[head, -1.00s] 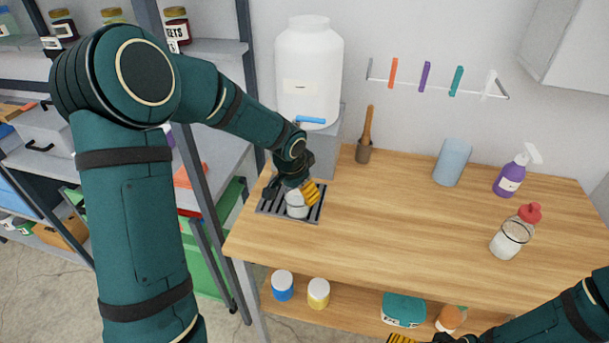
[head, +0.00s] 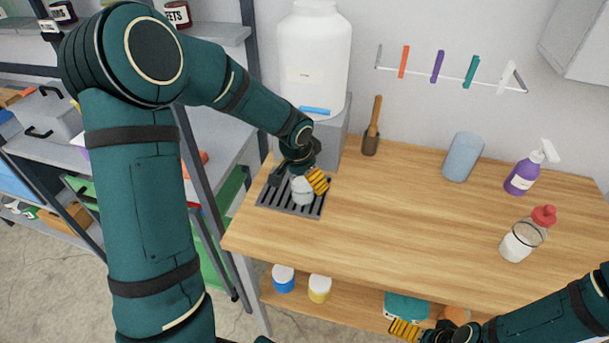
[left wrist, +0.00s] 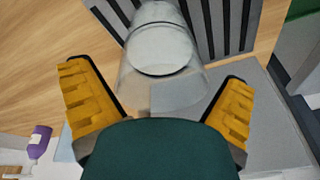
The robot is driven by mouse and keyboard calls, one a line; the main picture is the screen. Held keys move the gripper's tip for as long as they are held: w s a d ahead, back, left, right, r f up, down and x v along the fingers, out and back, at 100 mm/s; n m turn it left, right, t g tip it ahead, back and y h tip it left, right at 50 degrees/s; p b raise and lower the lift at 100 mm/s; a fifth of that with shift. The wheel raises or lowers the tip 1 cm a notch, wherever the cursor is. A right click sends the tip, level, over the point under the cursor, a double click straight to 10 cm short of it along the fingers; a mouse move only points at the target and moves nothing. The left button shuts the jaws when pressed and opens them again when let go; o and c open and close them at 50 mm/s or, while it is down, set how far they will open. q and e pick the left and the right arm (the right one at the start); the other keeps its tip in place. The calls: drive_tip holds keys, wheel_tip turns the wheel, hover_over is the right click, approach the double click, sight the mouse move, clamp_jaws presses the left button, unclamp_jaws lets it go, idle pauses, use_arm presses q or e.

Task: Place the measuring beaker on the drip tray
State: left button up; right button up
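The measuring beaker (head: 302,191), clear with whitish contents, stands on the dark slatted drip tray (head: 284,207) at the left end of the wooden counter. My left gripper (head: 308,181) is beside its upper part and partly covers it. In the left wrist view the beaker (left wrist: 162,52) lies between and beyond the two yellow fingers, with gaps on both sides, so the gripper is open. The drip tray (left wrist: 212,25) shows behind it. My right gripper (head: 405,329) is low at the counter's front edge; its opening cannot be made out.
A large white tank (head: 314,65) with a blue handle stands on a grey block behind the tray. The counter's middle is clear.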

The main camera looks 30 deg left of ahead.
use_arm(q)
drive_tip(key=shift+r, duration=0.2)
drive_tip(key=s+r, duration=0.2)
drive_tip(key=s, duration=1)
drive_tip(key=shift+s+r, duration=0.35)
drive_tip(key=shift+s, duration=0.05)
